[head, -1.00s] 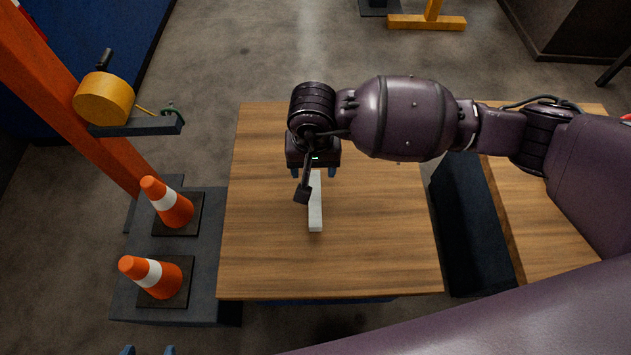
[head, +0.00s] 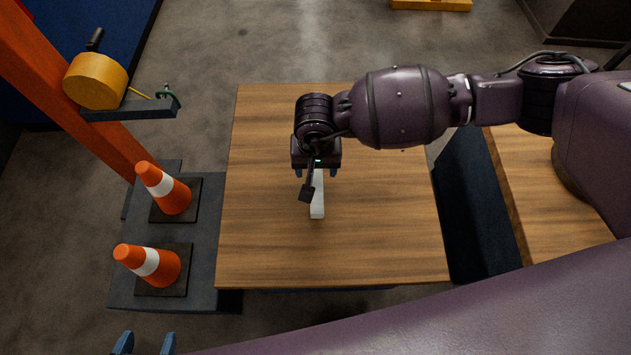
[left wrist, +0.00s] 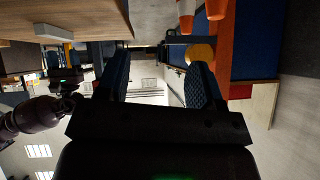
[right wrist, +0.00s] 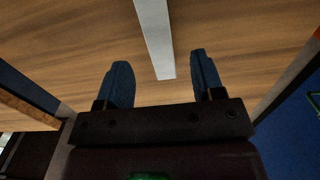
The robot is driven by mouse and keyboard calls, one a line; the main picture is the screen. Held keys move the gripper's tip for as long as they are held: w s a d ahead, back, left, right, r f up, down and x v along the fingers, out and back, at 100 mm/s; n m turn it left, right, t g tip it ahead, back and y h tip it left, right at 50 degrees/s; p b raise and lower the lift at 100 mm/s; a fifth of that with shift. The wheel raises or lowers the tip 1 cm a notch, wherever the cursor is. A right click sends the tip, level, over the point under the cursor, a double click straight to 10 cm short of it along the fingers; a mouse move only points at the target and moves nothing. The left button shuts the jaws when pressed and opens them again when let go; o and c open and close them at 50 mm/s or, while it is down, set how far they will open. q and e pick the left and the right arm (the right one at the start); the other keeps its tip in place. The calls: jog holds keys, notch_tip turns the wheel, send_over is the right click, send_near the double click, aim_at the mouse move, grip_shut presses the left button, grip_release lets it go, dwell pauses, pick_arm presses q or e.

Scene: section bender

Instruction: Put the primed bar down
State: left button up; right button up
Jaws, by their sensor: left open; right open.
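The pale grey bar (head: 317,200) lies flat on the wooden table (head: 370,235), pointing toward the near edge. My right gripper (head: 316,173) is over its far part, open, and hides that end in the head view. In the right wrist view the bar (right wrist: 156,38) lies in the gap between the spread fingers (right wrist: 160,75), with wood grain visible on both sides; no finger touches it. My left gripper (head: 145,343) is open and empty at the bottom left of the head view. Its spread fingers (left wrist: 157,85) show in the left wrist view.
Two orange cones (head: 163,188) (head: 148,264) stand on a dark platform (head: 212,225) left of the table. An orange post (head: 75,95) carries a yellow drum (head: 95,81) and an arm. A dark gap separates the table from another wooden top (head: 545,190). Most of the table is bare.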

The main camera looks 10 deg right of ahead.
aim_at(316, 178)
notch_tip(316, 178, down, 6)
jog(key=shift+d+r+b, duration=0.1)
jog(key=shift+b, duration=1.05)
jog(key=shift+w+r, duration=0.1)
jog(key=shift+r, duration=0.1)
grip_shut()
